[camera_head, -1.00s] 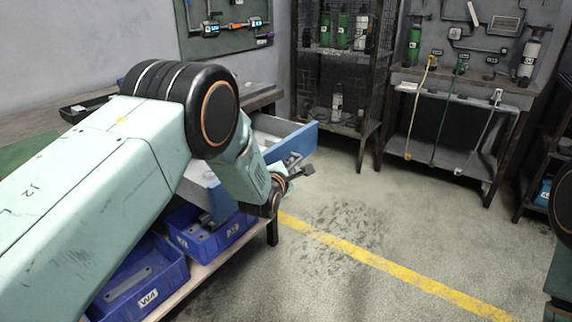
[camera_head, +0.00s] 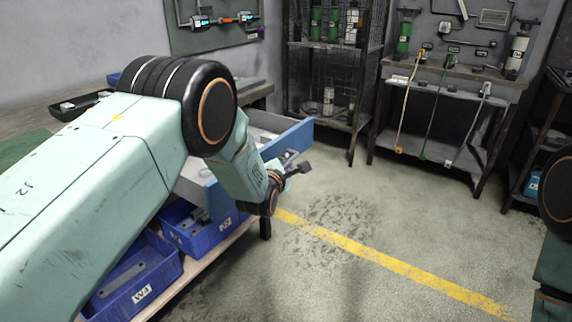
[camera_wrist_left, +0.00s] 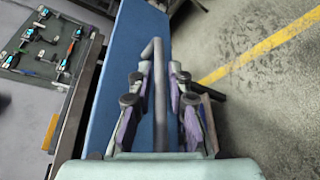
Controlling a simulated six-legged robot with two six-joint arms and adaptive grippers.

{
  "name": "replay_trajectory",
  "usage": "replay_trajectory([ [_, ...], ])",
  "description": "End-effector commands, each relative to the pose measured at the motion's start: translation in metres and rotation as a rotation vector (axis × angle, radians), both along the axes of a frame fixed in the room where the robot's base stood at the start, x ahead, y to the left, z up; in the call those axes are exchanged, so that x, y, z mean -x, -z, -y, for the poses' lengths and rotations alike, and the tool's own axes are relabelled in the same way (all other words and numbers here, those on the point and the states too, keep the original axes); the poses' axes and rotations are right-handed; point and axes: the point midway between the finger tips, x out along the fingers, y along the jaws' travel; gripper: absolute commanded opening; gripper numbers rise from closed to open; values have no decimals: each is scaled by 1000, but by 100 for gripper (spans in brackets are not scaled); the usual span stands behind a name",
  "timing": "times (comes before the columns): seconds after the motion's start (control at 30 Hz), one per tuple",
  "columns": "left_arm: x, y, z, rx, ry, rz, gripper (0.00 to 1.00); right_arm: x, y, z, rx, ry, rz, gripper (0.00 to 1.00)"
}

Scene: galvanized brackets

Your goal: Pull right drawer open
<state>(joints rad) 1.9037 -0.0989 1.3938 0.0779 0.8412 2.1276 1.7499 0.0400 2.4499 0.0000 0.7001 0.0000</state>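The drawer (camera_head: 288,143) has a blue front and stands out from the workbench, with its light grey inside partly showing in the head view. Its blue front also fills the middle of the left wrist view (camera_wrist_left: 133,50). My left gripper (camera_head: 297,170) is at the outer face of the drawer front. My left arm hides part of the drawer and bench. My right gripper is out of view.
Blue bins (camera_head: 132,281) with metal parts sit on a shelf below the drawer. A wire-mesh rack (camera_head: 325,98) and a second bench (camera_head: 445,70) stand at the back. The floor right of the drawer is clear, crossed by a yellow line (camera_head: 385,262).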

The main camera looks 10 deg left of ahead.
Motion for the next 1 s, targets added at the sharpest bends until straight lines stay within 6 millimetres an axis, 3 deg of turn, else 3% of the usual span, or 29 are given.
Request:
replay_trajectory([
  [0.13, 0, -1, 1, 0, 0, 1, 34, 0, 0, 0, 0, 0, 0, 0],
  [0.57, 6, -3, 2, 0, 2, 2, 34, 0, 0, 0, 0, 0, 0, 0],
  [1.0, 63, -15, 0, -2, 2, 0, 34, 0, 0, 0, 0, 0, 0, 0],
])
